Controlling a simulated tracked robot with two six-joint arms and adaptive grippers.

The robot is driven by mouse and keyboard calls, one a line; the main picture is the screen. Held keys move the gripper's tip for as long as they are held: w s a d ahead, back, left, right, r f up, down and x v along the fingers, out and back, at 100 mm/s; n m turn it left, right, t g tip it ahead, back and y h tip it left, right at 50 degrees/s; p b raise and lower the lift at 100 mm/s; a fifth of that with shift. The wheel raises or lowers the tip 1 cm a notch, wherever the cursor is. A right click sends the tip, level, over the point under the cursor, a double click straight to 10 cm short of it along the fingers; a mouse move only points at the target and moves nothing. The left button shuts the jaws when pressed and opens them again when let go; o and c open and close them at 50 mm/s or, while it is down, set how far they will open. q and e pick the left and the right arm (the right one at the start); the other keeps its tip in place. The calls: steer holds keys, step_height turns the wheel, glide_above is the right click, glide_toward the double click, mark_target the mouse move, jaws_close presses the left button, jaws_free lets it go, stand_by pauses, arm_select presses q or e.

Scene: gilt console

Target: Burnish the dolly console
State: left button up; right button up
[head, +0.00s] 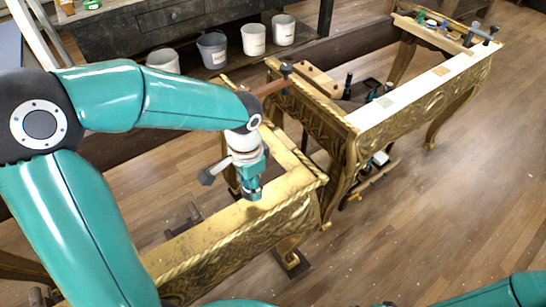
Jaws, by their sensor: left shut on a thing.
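A gilt console (215,237) with a carved apron and a gold top rail stands in front of me in the head view. A dark flat piece (291,264) lies under its near right foot. My left gripper (252,190) points down over the top rail, near its right corner. It is shut on a small tool, mostly hidden by the fingers; I cannot tell whether the tool touches the gilding. A second gilt console (420,100) with a partly white top stands behind to the right. I cannot tell which is the dolly console. My right gripper is not in view.
Several pale buckets (254,39) stand on a low shelf under a dark workbench (170,18) at the back. Small pots and clamps (483,35) sit on the far console's end. Tools lie between the consoles. The wooden floor (440,210) at right is clear.

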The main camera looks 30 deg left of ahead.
arm_select(q)
steer(key=shift+r+p, duration=1.75)
steer(key=shift+r, duration=0.65)
steer(key=shift+w, duration=0.1)
